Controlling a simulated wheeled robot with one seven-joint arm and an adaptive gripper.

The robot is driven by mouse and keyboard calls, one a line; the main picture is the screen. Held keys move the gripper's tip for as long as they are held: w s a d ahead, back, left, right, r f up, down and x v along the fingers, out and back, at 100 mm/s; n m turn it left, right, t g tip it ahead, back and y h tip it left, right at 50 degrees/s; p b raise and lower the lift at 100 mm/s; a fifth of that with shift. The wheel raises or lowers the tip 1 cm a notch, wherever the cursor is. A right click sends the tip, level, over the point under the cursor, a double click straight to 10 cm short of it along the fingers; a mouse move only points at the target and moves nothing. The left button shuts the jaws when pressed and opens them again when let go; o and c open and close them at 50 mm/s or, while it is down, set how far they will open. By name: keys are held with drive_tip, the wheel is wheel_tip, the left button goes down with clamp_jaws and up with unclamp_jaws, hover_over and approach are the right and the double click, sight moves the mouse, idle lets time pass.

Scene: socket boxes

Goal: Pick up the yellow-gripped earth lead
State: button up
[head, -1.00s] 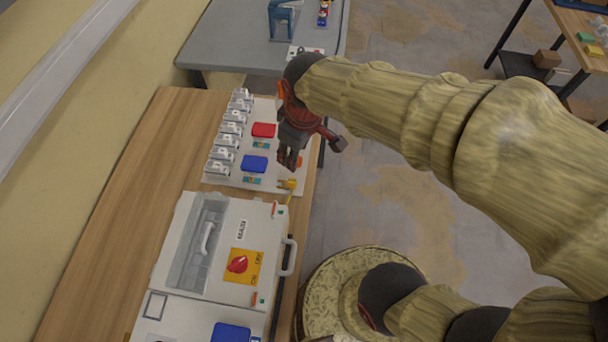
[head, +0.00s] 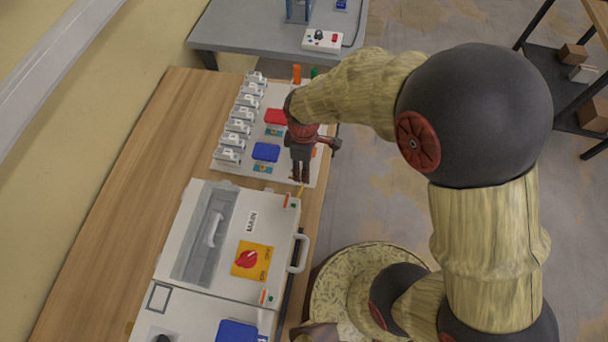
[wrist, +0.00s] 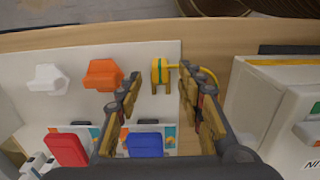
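The yellow-gripped earth lead (wrist: 160,73) shows in the wrist view as a yellow plug body with a green band. It lies by the edge of the white panel (wrist: 20,105), and its yellow cable curves right toward the white box. My gripper (wrist: 158,88) is open, with one finger on either side of the plug in the picture. I cannot tell whether the fingers touch it. In the head view my gripper (head: 300,178) points down over the panel's near right corner and hides most of the plug; a bit of yellow cable (head: 299,190) shows below.
An orange plug (wrist: 103,74) and a white plug (wrist: 47,79) lie left of the lead. Red (head: 275,116) and blue (head: 266,152) covers and a row of white sockets stand on the panel. The MAIN box (head: 225,270) stands close by on the wooden bench (head: 120,190).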

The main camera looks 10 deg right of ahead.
wheel_tip(320, 180, down, 2)
drive_tip(key=shift+f, duration=0.15)
drive_tip(key=shift+c, duration=0.2)
clamp_jaws()
idle(0.4)
